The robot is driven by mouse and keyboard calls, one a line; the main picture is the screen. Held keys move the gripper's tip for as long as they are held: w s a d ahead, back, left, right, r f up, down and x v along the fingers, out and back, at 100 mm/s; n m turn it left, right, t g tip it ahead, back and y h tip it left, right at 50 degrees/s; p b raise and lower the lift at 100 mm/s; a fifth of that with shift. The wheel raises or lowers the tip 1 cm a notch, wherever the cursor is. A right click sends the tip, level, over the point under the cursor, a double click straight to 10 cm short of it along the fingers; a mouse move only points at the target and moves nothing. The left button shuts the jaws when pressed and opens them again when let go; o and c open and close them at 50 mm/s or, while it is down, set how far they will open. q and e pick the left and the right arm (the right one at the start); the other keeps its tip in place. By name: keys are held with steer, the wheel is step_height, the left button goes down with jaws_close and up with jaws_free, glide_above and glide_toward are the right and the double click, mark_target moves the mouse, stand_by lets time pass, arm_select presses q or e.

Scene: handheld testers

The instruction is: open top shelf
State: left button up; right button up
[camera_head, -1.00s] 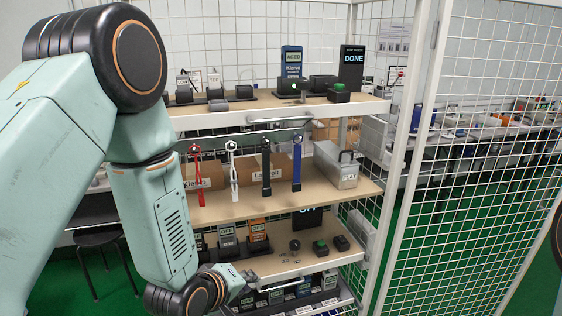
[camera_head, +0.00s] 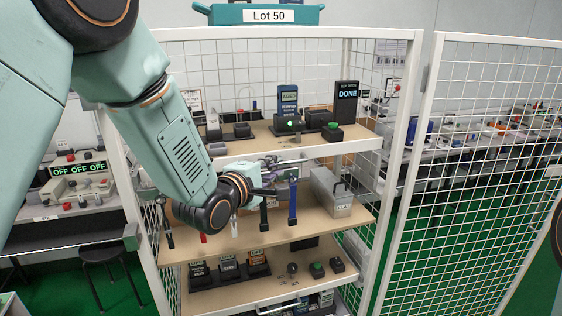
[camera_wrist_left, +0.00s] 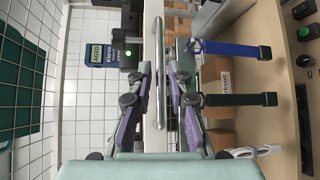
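The top shelf (camera_head: 225,151) is a wooden board with a white front rail inside a white mesh cage. A metal bar handle (camera_wrist_left: 160,60) runs along its front rail; in the head view it is partly behind my gripper. My left gripper (camera_wrist_left: 159,72) is open, with its two purple-grey fingers on either side of the handle bar in the wrist view. I cannot tell whether they touch it. In the head view the left gripper (camera_head: 272,172) is just below the top shelf's front edge. My right gripper is not in view.
A black screen reading DONE (camera_head: 347,102) and a blue tester (camera_head: 288,101) stand on the top shelf. The mesh door (camera_head: 480,190) stands at the right.

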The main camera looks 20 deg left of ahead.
mark_target(279, 165)
arm_select(q)
steer(key=shift+a+x, duration=0.15)
steer(key=shift+x, duration=0.6)
steer(key=shift+a+x, duration=0.15)
steer(key=shift+x, duration=0.65)
steer(key=shift+w+d+f, duration=0.1)
steer(key=shift+w+d, duration=0.2)
steer(key=shift+w, duration=0.05)
steer(key=shift+s+a, duration=0.1)
steer(key=shift+s, duration=0.05)
jaws_close()
